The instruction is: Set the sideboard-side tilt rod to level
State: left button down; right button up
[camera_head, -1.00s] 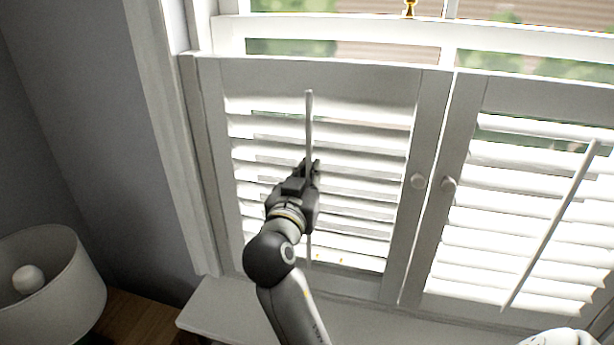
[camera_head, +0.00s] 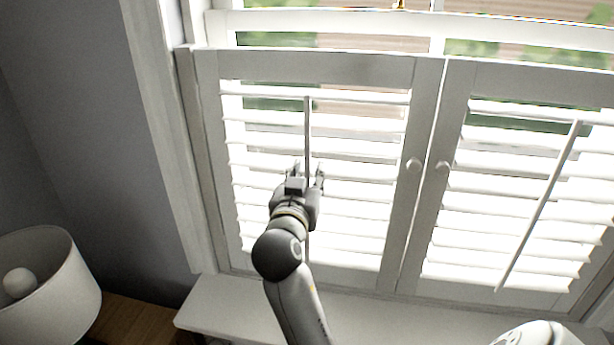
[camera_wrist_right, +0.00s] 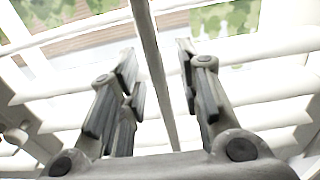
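The tilt rod (camera_head: 307,128) of the left shutter panel stands nearly upright in front of its white slats (camera_head: 362,170), on the side nearest the lamp. The slats lie close to level, with bright gaps between them. My right gripper (camera_head: 307,174) is at the rod's middle. In the right wrist view the fingers of the right gripper (camera_wrist_right: 157,62) are spread, one on each side of the rod (camera_wrist_right: 152,58), with a gap on both sides. The rod's lower part is mostly hidden behind my arm. My left gripper is not in view.
The right shutter panel has its own slanted tilt rod (camera_head: 540,205). Two round knobs (camera_head: 413,164) (camera_head: 443,167) sit at the panels' meeting edges. A white sill (camera_head: 225,306) runs below. A lampshade (camera_head: 55,285) stands at lower left by a wooden top (camera_head: 130,318).

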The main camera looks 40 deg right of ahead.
aim_at(306, 133)
jog(key=shift+r, duration=0.1)
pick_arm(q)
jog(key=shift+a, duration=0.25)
pick_arm(e)
notch_tip(306, 133, up, 10)
jog(key=shift+f, duration=0.1)
dwell(0.7)
